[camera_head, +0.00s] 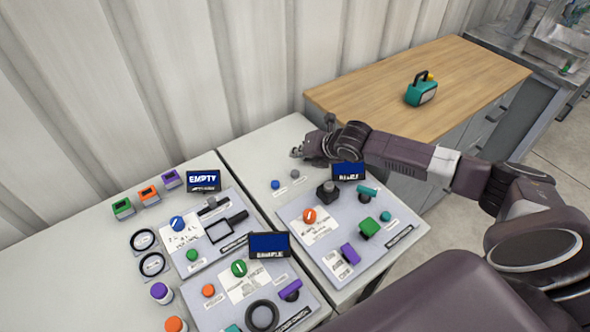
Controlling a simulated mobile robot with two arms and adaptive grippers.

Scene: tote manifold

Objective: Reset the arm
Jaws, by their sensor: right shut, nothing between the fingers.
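My right arm comes in from the right and reaches left over the white table (265,139). My right gripper (297,153) is at the arm's end, above the back part of the right-hand table section, beyond the right control panel (338,262). It is shut, with nothing seen in it. The gripper is small in view and partly merged with the dark wrist. My left gripper is not in view.
Control panels with knobs, buttons and small screens (204,181) cover the table. Small coloured blocks (149,195) and black rings (143,240) stand at left. A wooden-topped cabinet (440,68) holds a teal handled device (421,94). A corrugated wall closes off the back.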

